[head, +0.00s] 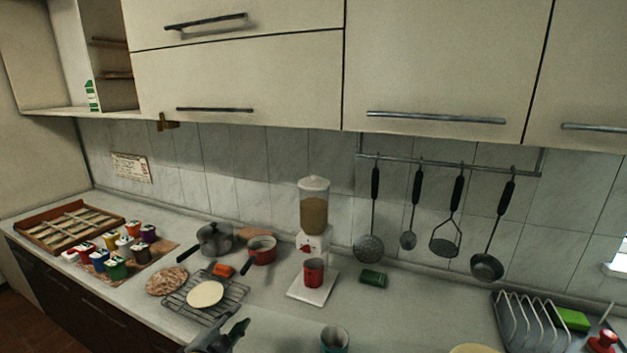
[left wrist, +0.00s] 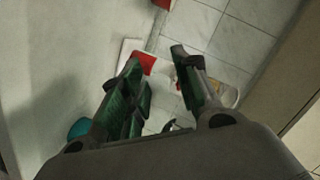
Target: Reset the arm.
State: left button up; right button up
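My left gripper (head: 228,335) shows at the bottom of the head view, over the front part of the counter (head: 283,325). In the left wrist view its two fingers (left wrist: 156,60) are spread apart with nothing held between them. A red mug stands beyond the fingertips there, and part of it shows in the gap. My right gripper is not in view.
A dispenser (head: 313,210) holds a red mug (head: 314,274) on its white base. A grey pot (head: 215,240), red pot (head: 262,250) and wire rack (head: 228,298) stand left. A teal mug (head: 334,341) is close right of my gripper. Utensils hang from a rail (head: 440,167).

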pick_arm(q)
jog(key=s+f+n+g+y, duration=0.1)
jog(key=s+f+n+g, duration=0.25)
jog(key=s, duration=0.55)
jog(key=s+a+f+n+g+y, duration=0.1)
jog(key=s+f+n+g, duration=0.25)
jog(key=s, duration=0.45)
jog(key=s+f+n+g+y, duration=0.25)
jog(key=s+n+g, duration=0.25)
jog(key=s, duration=0.4)
notch_tip(320, 180, down, 34)
jog(key=s+g, duration=0.1)
jog(key=s, duration=0.2)
jog(key=s+a+f, duration=0.2)
jog(key=s+f, duration=0.7)
jog(key=s, duration=0.1)
jog(key=s+a+f+g, duration=0.1)
jog(key=s+a+f, duration=0.1)
jog(key=s+f, duration=0.8)
jog(key=shift+s+f+m+h, duration=0.15)
jog(key=shift+s+m+h, duration=0.25)
jog(key=shift+s, duration=0.4)
